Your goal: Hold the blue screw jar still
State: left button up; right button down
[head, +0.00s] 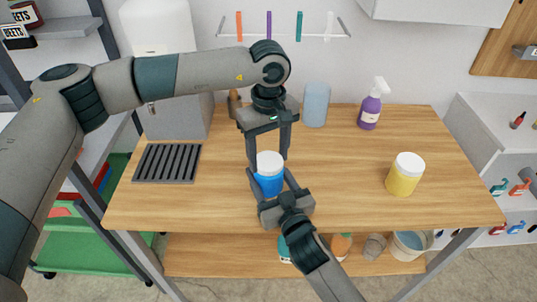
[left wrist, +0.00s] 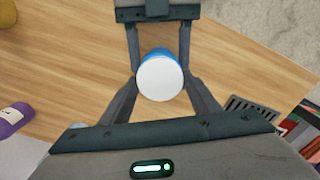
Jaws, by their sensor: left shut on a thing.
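The blue screw jar (head: 268,184) stands upright on the wooden workbench with its white lid (head: 270,161) on. In the left wrist view the lid (left wrist: 160,79) is seen from above, with a sliver of blue body (left wrist: 158,52) behind it. My left gripper (head: 268,157) comes down from above and is shut on the jar near its lid. Its fingers also flank the lid in the left wrist view (left wrist: 161,82). My right gripper (head: 271,178) reaches in from the front, low down, with a finger against each side of the blue body. The jar's underside is hidden.
A yellow jar (head: 403,178) with a white lid stands to the right on the workbench (head: 340,190). A purple spray bottle (head: 370,108) and a pale blue cylinder (head: 316,105) stand at the back. A dark slatted tray (head: 167,163) lies at the left. Bench between is clear.

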pick_arm(q)
jog(key=n, duration=0.4)
jog(key=shift+n, duration=0.3)
jog(key=n, duration=1.4)
jog(key=shift+n, duration=0.4)
jog(key=n, duration=1)
jog(key=shift+r, duration=0.1)
jog(key=n, duration=0.4)
jog(key=shift+n, duration=0.4)
jog(key=n, duration=0.5)
